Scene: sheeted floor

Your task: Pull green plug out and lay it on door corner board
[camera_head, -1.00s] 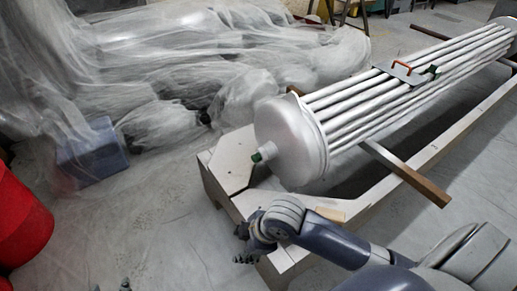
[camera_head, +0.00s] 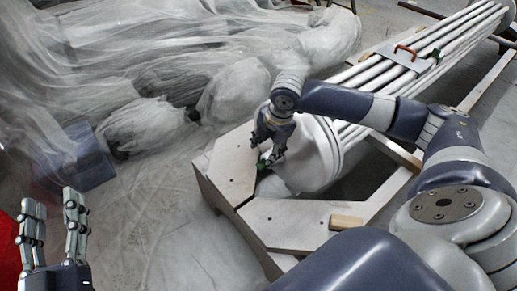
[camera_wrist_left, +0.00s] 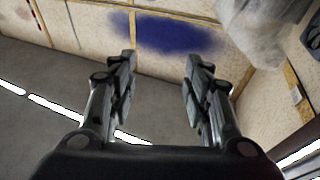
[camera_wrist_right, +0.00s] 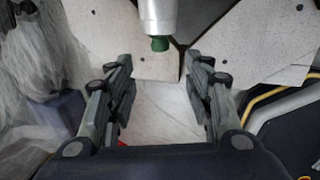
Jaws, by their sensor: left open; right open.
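The green plug (camera_head: 262,163) sits in the end nozzle (camera_wrist_right: 157,14) of the grey tube bundle's round head (camera_head: 312,160). The plug also shows in the right wrist view (camera_wrist_right: 160,44). My right gripper (camera_head: 266,151) is open and empty at the plug, pointing down in front of the head. In the right wrist view the plug is centred just beyond the fingertips, and no contact shows. Pale corner boards lie on the frame, one left of the plug (camera_head: 230,168) and one nearer me (camera_head: 285,222). My left gripper (camera_head: 57,225) is open and empty at lower left, away from the bundle.
A small wooden block (camera_head: 347,222) lies on the nearer board. A plate with an orange handle (camera_head: 405,52) lies on the tubes. Plastic sheeting (camera_head: 150,60) covers objects at left, near a blue box (camera_head: 92,160). A red object (camera_head: 8,245) stands at lower left.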

